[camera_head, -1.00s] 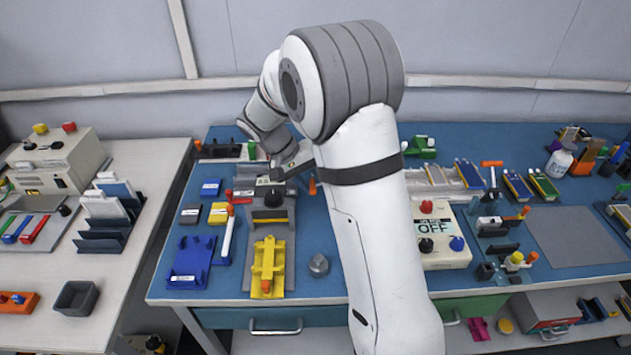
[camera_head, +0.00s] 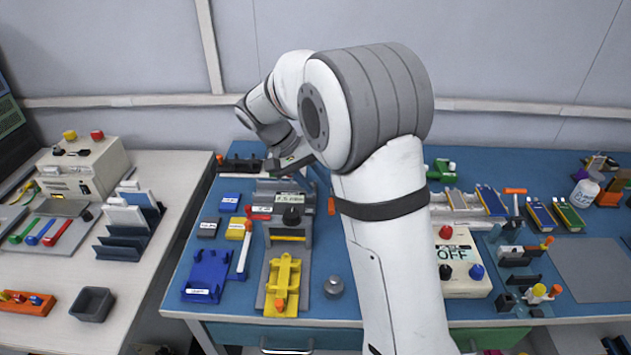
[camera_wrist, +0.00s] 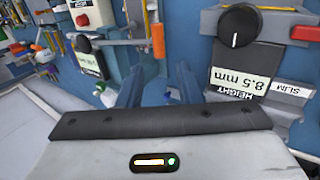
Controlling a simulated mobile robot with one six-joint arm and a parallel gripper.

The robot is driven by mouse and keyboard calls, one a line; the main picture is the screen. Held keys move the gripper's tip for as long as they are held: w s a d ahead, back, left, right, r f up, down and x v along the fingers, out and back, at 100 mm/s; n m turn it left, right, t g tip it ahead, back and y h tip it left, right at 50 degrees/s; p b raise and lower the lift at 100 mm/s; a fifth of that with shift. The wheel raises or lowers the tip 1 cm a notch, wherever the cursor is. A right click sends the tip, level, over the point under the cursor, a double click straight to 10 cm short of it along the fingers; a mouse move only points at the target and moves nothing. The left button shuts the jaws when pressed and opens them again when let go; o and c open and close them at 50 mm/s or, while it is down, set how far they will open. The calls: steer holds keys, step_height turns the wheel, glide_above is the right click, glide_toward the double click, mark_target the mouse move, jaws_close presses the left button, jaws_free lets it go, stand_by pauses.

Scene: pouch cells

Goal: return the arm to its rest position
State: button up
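My white arm (camera_head: 385,225) rises from the bottom of the head view and bends left over the blue bench. My gripper (camera_wrist: 158,82) shows in the wrist view with two bluish fingers apart and nothing visible between them. In the head view its dark bar hangs just behind a grey height gauge (camera_head: 290,227) with a black knob. The fingertips are hard to make out there. In the wrist view the gauge's label (camera_wrist: 243,82) reads 8.5 mm, upside down, to the right of the fingers.
A yellow fixture (camera_head: 283,277), a blue tray (camera_head: 207,273) and a grey weight (camera_head: 334,286) sit on the bench's front left. A control box (camera_head: 460,265) reading OFF stands right of my arm. A white side table (camera_head: 125,280) carries a rack.

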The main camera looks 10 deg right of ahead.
steer(key=s+d+r+n+t+y, duration=0.1)
steer(key=s+d+t+y, duration=0.1)
steer(key=s, duration=1)
steer(key=s+d+r+n+t+y+p, duration=0.1)
steer(key=s+d+r+y, duration=0.1)
steer(key=s, duration=1)
steer(key=shift+d+r+t+y, duration=0.15)
steer(key=shift+d+t+y, duration=0.4)
steer(key=shift+y, duration=0.55)
steer(key=shift+o, duration=0.3)
steer(key=shift+s+d, duration=0.1)
